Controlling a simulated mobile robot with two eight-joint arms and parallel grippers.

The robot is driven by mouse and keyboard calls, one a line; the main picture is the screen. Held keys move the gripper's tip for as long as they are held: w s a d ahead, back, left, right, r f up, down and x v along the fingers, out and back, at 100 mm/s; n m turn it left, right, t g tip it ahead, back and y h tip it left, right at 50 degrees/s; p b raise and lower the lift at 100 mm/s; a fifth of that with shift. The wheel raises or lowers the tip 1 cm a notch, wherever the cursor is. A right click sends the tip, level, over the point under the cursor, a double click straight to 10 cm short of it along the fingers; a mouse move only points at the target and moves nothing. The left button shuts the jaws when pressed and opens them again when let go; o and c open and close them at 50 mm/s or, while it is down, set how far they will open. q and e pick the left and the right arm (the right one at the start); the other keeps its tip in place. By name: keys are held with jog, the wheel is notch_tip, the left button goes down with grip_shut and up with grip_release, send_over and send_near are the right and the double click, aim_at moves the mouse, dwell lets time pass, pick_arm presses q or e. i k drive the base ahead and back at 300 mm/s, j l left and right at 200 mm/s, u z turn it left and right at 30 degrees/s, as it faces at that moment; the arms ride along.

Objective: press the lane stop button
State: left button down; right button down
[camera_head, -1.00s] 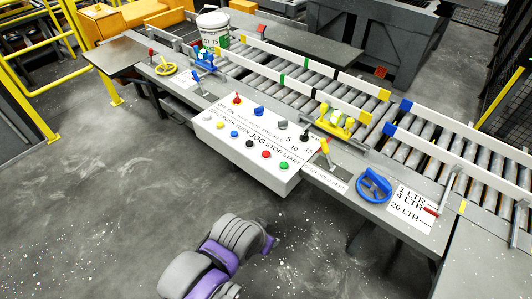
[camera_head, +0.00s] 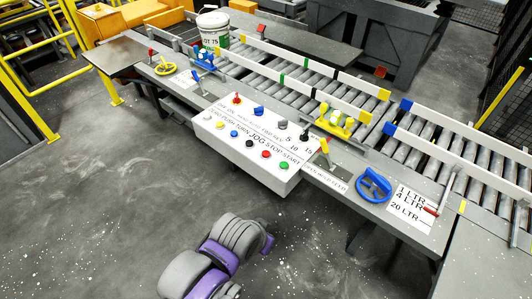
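A white sloping control panel (camera_head: 222,138) is fixed to the front of the conveyor bench in the middle of the view. Its lower row holds several buttons. The red button (camera_head: 266,154) is by the word STOP, between the black button (camera_head: 249,143) and the green button (camera_head: 284,167) by START. A red knob (camera_head: 237,98) and a blue button (camera_head: 258,111) are in the upper row. Nothing touches or covers the red button. A grey and purple link of my arm shows at the bottom, apart from the panel. Neither of my grippers is in view.
A white pail (camera_head: 213,33) with a green-marked label stands at the conveyor's far left. The roller conveyor (camera_head: 300,88) runs behind the panel. A blue handwheel (camera_head: 374,186) and a yellow lever (camera_head: 324,147) are right of the panel. The floor in front (camera_head: 110,190) is clear.

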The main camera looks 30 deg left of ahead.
aim_at(265, 154)
jog(key=i+j, duration=0.1)
jog(key=i, duration=0.3)
jog(key=i+j, duration=0.1)
jog(key=i, duration=0.3)
jog(key=u, duration=2.05)
